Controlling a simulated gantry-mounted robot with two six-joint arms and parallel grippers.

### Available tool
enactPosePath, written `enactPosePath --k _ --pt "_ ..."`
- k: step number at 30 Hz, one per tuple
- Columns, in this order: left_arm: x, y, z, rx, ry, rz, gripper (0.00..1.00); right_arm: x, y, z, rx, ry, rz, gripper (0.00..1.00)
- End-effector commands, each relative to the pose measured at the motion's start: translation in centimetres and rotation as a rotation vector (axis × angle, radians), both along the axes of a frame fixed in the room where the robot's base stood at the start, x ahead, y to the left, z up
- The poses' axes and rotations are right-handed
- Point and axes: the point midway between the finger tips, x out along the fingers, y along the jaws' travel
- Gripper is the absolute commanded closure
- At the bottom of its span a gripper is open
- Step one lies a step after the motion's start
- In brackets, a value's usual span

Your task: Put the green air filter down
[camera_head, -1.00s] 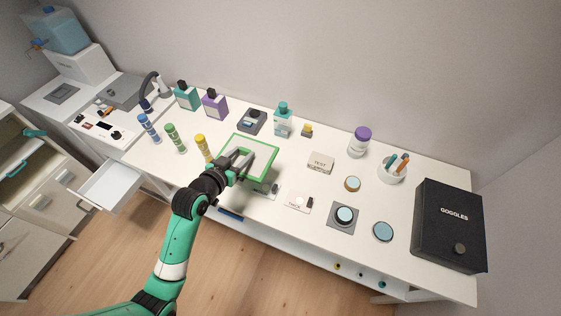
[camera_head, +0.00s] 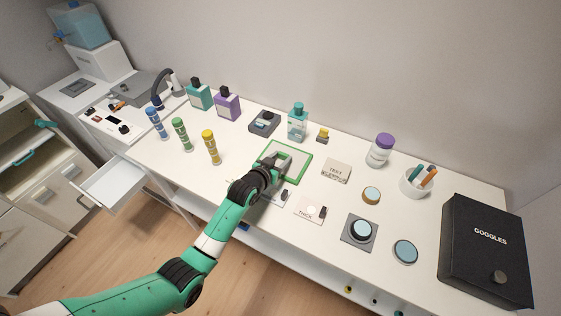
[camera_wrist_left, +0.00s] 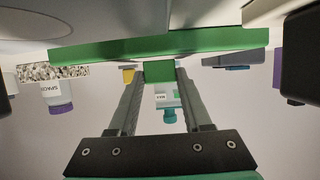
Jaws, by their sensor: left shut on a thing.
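The green air filter (camera_head: 304,170), a square green frame with a pale middle, is over the white table just left of the small TEST block. My left gripper (camera_head: 270,170) is shut on the filter's near side, and its fingers cover part of the frame. In the left wrist view, the green frame (camera_wrist_left: 225,40) spans the top, with a green tab between the fingertips of my left gripper (camera_wrist_left: 160,75). I cannot tell whether the filter touches the table. My right gripper is out of view.
The TEST block (camera_head: 336,170) stands right of the filter, and a teal bottle (camera_head: 298,124) stands behind it. A yellow tube (camera_head: 211,147) is to the left. A pale THICK card (camera_head: 309,208) lies in front. A black GOGGLES box (camera_head: 484,250) stands far right.

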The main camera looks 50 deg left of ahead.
Motion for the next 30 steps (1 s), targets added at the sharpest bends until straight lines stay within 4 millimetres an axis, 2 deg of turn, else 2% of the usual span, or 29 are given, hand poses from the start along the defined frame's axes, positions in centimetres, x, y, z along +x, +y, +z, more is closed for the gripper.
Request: enactPosePath --k 8,9,14,24,26,30 --pt "0.0 0.0 -0.2 0.0 -0.001 0.0 1.0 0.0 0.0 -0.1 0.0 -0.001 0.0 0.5" --pt "0.0 0.0 -0.2 0.0 0.0 0.0 0.49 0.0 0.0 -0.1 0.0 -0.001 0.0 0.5" --pt "0.0 0.0 -0.1 0.0 0.0 0.0 0.21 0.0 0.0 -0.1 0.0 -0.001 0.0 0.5" --pt "0.0 0.0 0.5 0.0 -0.001 0.0 0.21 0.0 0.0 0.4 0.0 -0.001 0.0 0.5" --pt "-0.5 -0.2 0.7 0.0 0.0 0.0 0.21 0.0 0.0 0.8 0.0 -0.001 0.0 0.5" --pt "-2.7 -1.1 2.0 0.0 0.0 0.0 0.21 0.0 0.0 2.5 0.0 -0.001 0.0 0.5"
